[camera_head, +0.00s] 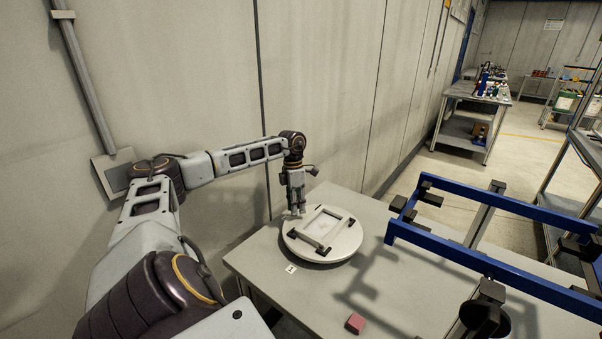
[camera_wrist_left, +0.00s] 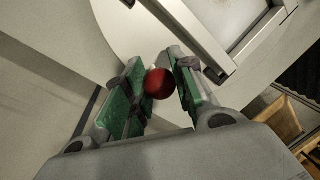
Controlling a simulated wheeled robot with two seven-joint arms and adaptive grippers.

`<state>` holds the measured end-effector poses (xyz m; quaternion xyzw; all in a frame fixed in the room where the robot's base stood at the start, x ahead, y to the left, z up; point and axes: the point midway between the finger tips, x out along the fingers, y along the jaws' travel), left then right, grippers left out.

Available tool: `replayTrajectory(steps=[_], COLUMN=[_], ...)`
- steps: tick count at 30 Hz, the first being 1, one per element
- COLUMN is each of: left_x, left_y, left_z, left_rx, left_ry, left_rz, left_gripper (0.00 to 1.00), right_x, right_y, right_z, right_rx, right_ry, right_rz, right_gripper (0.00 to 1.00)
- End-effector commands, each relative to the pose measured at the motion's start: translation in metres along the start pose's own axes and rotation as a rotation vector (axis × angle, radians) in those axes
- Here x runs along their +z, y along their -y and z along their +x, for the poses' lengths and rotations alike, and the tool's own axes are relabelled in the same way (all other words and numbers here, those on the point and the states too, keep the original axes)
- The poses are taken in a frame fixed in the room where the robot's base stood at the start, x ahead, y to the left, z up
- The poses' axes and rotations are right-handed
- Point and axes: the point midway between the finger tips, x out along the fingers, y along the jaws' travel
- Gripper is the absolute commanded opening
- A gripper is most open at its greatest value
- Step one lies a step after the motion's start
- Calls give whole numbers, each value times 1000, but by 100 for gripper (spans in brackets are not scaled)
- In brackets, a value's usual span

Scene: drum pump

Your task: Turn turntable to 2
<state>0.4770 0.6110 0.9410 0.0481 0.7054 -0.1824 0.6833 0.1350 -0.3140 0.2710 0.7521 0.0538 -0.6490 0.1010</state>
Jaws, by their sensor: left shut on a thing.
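The turntable (camera_head: 345,250) is a round white disc on the grey table, with a rectangular light frame (camera_head: 345,236) and dark corner pieces on top. A small white label with a dark mark (camera_head: 290,268) lies on the table in front of it; I cannot read the mark surely. My left gripper (camera_head: 295,213) points down at the turntable's left rear edge. In the left wrist view, its green-padded fingers (camera_wrist_left: 158,88) are shut on a red ball-shaped knob (camera_wrist_left: 159,84) beside the turntable's rim (camera_wrist_left: 120,30). What is under the knob is hidden. My right gripper is not in view.
A blue frame (camera_head: 470,200) with black clamps stands over the table's right side. A small red block (camera_head: 355,323) lies near the front. The wall (camera_head: 330,90) is close behind the turntable. The table (camera_head: 385,300) is bare between turntable and block.

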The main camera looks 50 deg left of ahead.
Motion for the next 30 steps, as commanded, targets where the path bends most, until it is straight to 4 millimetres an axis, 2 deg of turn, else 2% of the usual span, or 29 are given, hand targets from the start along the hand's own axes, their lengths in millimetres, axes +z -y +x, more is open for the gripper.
replayTrajectory(steps=[15,16,21,30], left_x=[-2,-2,-3,-3], left_y=[-1,-1,-1,-2], left_z=[1,1,0,0], left_rx=[-2,-2,-2,-1], left_ry=[-3,-3,-3,-3], left_rz=[13,13,12,11], left_gripper=[0,27,49,49], right_x=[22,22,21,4], right_y=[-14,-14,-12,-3], right_z=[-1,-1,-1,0], right_rx=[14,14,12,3], right_ry=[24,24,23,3], right_rz=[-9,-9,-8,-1], right_gripper=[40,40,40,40])
